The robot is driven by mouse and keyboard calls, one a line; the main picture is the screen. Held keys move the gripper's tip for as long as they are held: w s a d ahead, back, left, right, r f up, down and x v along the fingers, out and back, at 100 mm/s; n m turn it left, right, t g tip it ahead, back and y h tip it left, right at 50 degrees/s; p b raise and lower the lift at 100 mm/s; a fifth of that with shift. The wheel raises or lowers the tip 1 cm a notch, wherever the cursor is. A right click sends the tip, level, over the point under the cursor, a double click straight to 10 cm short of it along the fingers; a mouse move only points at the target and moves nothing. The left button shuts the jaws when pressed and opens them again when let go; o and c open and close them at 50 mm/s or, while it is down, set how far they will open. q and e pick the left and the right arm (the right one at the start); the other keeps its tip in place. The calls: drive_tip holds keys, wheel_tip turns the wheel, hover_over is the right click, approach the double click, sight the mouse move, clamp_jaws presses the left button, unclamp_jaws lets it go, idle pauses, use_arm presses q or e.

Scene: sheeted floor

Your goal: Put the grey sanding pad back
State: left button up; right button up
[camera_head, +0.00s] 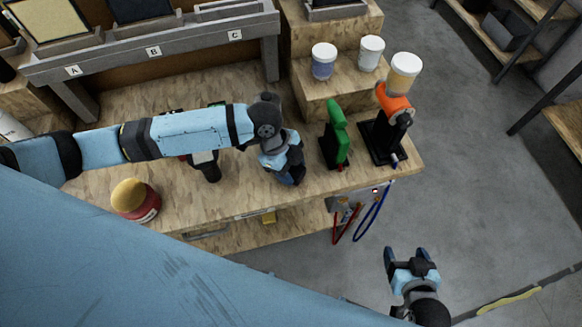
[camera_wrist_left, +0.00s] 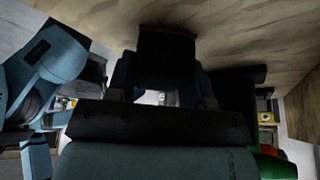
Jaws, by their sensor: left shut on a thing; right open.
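My left gripper (camera_head: 292,172) is low over the wooden bench, left of the green tool. In the left wrist view it is shut on a dark block (camera_wrist_left: 168,48), which is close to the wooden surface. The block is in shadow, so I cannot tell whether it is the grey sanding pad or whether it touches the bench. In the head view my arm and gripper hide it. My right gripper (camera_head: 406,258) is open and empty over the floor, in front of the bench's right end.
Trays labelled A (camera_head: 74,71), B (camera_head: 154,52) and C (camera_head: 235,35) stand on a raised rack at the back. A green tool (camera_head: 337,135) and an orange-black tool (camera_head: 392,115) stand at right. Cups (camera_head: 323,62) sit on a wooden block. A red-yellow round thing (camera_head: 136,200) is at left.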

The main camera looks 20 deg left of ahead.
use_arm(q)
drive_tip(key=shift+f, duration=0.3)
drive_tip(key=shift+f, duration=0.2)
drive_tip(key=o, duration=0.9)
drive_tip(key=shift+c, duration=0.2)
drive_tip(key=shift+r, duration=0.15)
drive_tip(key=v, duration=1.2)
drive_tip(key=shift+d, duration=0.1)
